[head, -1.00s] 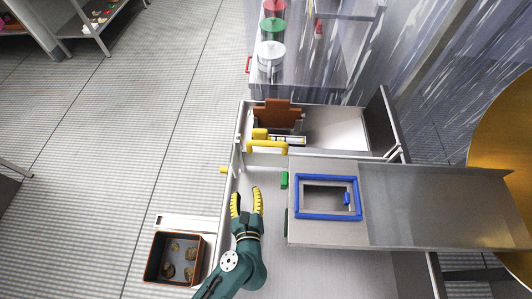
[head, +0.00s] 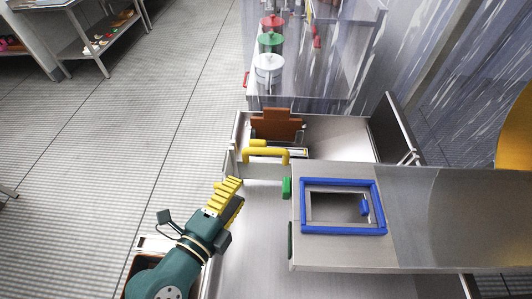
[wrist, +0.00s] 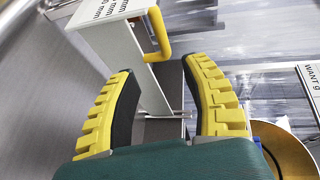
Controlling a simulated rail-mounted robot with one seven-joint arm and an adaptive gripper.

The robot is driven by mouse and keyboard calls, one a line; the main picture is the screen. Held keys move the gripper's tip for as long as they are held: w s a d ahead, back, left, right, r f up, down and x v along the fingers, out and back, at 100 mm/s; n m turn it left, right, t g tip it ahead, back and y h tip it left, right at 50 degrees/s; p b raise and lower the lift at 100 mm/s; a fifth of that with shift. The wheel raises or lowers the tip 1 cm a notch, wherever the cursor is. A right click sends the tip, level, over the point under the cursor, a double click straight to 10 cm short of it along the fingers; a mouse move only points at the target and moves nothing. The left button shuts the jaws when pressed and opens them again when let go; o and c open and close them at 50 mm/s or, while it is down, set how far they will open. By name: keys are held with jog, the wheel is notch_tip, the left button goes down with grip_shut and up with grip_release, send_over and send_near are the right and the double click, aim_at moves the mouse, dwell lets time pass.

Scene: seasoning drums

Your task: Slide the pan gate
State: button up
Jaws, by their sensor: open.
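A yellow bar handle (head: 265,153) stands at the front of the open-topped metal pan (head: 345,137). In the wrist view a yellow handle (wrist: 155,38) sticks out from a pale panel (wrist: 112,32) with printed "mm" lettering, just beyond the fingertips. A blue frame (head: 302,206) with a small blue handle (head: 365,206) sits around an opening in the metal deck. I cannot tell for certain which part is the pan gate. My gripper (head: 229,190) is open and empty, left of the blue frame and below left of the yellow handle. It also shows in the wrist view (wrist: 162,72), fingers spread.
A brown block (head: 277,124) stands in the pan. A green tab (head: 287,188) sits at the deck's left edge. Lidded jars (head: 269,66) stand on the shelf behind. Open floor (head: 120,140) lies to the left.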

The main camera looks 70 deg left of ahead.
aim_at(264, 154)
jog(key=p+x, duration=0.1)
jog(key=x, duration=1.4)
jog(key=shift+w+a, duration=0.1)
grip_shut()
